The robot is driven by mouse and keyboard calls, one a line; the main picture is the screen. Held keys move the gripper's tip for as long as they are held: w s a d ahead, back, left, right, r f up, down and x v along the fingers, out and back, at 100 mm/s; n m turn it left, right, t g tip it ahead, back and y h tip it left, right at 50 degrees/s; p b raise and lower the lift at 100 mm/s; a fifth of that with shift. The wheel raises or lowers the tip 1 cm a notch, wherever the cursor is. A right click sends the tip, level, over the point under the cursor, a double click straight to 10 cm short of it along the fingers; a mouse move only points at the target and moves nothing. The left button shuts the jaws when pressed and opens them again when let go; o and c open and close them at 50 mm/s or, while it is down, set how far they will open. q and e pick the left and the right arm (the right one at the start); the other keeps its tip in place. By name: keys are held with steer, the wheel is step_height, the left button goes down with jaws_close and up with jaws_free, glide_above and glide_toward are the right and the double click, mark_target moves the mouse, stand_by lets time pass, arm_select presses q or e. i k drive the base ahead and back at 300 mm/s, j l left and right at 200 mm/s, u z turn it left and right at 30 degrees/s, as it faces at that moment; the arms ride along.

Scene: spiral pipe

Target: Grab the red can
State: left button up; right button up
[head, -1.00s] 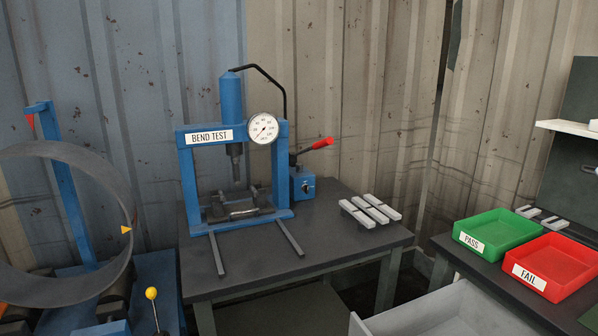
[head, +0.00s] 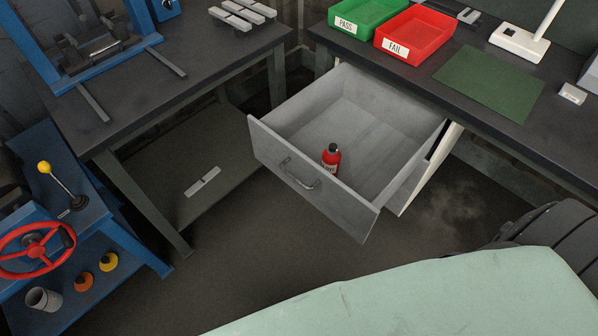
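A red can (head: 331,158) with a dark cap and a pale label stands upright inside an open grey drawer (head: 390,127), close to the drawer's front panel. The front panel hides the can's base. The drawer is pulled out from under the right-hand bench, and its handle (head: 299,174) is on the outer face. Neither of my grippers shows in the head view.
The right bench holds a green PASS tray (head: 367,17), a red FAIL tray (head: 413,36) and a green mat (head: 489,84). A dark table (head: 150,90) with a blue press stands left. A blue machine with a red handwheel (head: 36,251) is lower left.

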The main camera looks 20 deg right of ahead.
mark_target(331, 162)
steer(key=z, duration=1)
